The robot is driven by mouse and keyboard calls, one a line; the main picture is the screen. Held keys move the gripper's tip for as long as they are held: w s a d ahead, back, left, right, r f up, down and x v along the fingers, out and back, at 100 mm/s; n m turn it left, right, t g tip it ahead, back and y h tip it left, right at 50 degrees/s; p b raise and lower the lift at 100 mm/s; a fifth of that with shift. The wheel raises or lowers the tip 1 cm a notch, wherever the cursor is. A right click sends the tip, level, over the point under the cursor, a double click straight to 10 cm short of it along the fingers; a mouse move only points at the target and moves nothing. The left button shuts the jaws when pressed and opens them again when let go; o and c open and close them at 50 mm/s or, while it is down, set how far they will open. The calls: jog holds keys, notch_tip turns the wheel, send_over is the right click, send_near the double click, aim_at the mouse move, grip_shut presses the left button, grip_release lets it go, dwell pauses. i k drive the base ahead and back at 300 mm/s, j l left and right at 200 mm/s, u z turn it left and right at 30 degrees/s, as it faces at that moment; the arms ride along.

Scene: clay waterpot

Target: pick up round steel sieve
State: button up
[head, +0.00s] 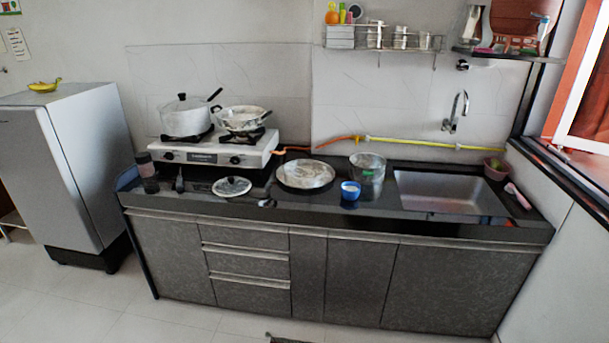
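A round, shallow, steel-coloured piece (305,174) lies flat on the black counter, right of the stove's front. It looks like the round steel sieve, but its mesh is too small to make out. A blue bowl (350,191) and a tall clear or metal container (368,176) stand close to its right. A smaller round lid with a dark knob (232,186) lies to its left. I cannot make out my gripper in this view.
A two-burner stove (215,152) holds a lidded white pot (187,117) and a pan (241,119). The sink (450,191) is at right, a fridge (70,165) at left. Pale floor (180,325) shows before the cabinets. A small dark piece at the bottom edge is unclear.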

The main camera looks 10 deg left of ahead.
aim_at(311, 181)
jog(key=i+j+z, duration=0.15)
jog(key=z, duration=0.2)
jog(key=i+j+z, duration=0.1)
jog(key=j+z, duration=0.2)
jog(key=i+j+z, duration=0.1)
jog(key=z, duration=0.25)
jog(key=i+j+z, duration=0.15)
jog(key=j, duration=0.95)
jog(key=i+j+z, duration=0.2)
jog(key=j, duration=0.9)
jog(key=j+z, duration=0.15)
jog(key=j, duration=1.6)
jog(key=i+j, duration=0.1)
jog(key=j, duration=0.5)
